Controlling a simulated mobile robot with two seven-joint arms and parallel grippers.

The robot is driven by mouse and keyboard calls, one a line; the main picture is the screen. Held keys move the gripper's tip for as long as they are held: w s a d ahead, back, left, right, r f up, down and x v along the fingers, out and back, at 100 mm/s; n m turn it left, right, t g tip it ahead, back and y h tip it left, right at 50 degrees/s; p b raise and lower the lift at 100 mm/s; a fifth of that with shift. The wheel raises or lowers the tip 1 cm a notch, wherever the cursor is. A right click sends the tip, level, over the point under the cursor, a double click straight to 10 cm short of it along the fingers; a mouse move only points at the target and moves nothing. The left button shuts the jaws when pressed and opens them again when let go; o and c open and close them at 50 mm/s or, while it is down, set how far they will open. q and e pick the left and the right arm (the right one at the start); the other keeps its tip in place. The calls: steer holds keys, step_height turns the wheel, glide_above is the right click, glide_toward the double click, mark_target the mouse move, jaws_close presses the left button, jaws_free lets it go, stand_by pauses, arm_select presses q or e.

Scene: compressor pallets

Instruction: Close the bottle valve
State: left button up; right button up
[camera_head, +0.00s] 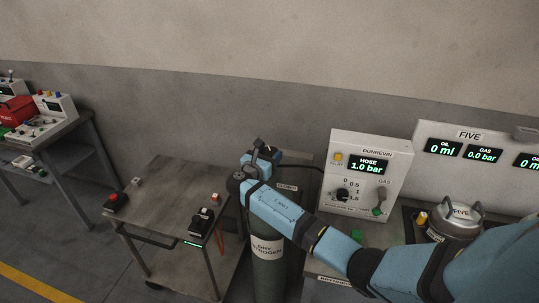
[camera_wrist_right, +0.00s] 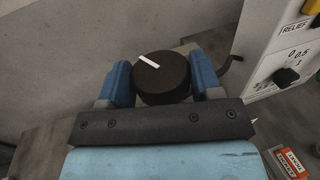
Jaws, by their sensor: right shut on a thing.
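The dark green gas bottle (camera_head: 268,275), labelled DRY NITROGEN, stands upright in the middle of the head view. My blue right arm reaches across it and hides much of its top. My right gripper (camera_head: 262,158) is at the top of the bottle. In the right wrist view, the round black valve knob (camera_wrist_right: 162,82) with a white mark sits between the two blue fingers, which are shut on its sides. The white mark points toward the upper left of that view. My left gripper is not in view.
A white DUNREVIN panel (camera_head: 349,148) behind the arm reads HOSE 1.0 bar. A grey metal pot (camera_head: 461,218) stands by the FIVE panel (camera_head: 480,138). A low table (camera_head: 165,210) with a red button is left of the bottle. A bench (camera_head: 45,140) stands far left.

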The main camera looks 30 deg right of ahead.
steer(key=m+g, duration=0.1)
steer(key=m+g+h, duration=0.1)
steer(key=g, duration=0.1)
steer(key=m+g, duration=0.1)
steer(key=g, duration=0.1)
steer(key=shift+w+a+m+h+b, duration=0.1)
steer(key=shift+w+m+h+b, duration=0.15)
steer(key=shift+m+h+b, duration=0.1)
steer(key=shift+m+g+b, duration=0.3)
steer(key=shift+m+g, duration=0.65)
steer(key=shift+g, duration=1.05)
steer(key=shift+m, duration=0.3)
steer(key=shift+g, duration=0.3)
